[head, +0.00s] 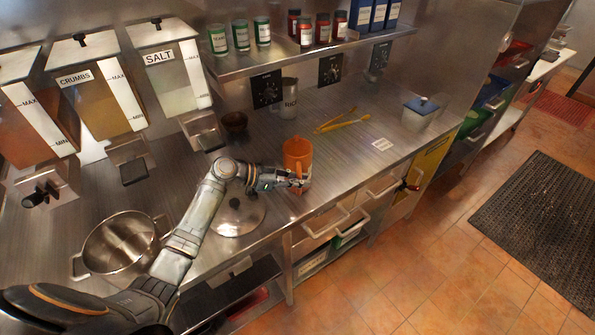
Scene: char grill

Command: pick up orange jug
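The orange jug (297,152) stands upright on the steel counter, near its front edge, in the middle of the head view. My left arm reaches in from the lower left. My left gripper (297,181) is right at the jug's lower front side and hides part of it. The fingers overlap the jug in the picture, and I cannot tell whether they are closed on it or only beside it. My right gripper is not in view.
A pot lid (238,217) lies under my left forearm, with a steel pot (120,243) to its left. A small dark bowl (234,121), a rice container (289,104) and yellow tongs (340,122) are behind the jug.

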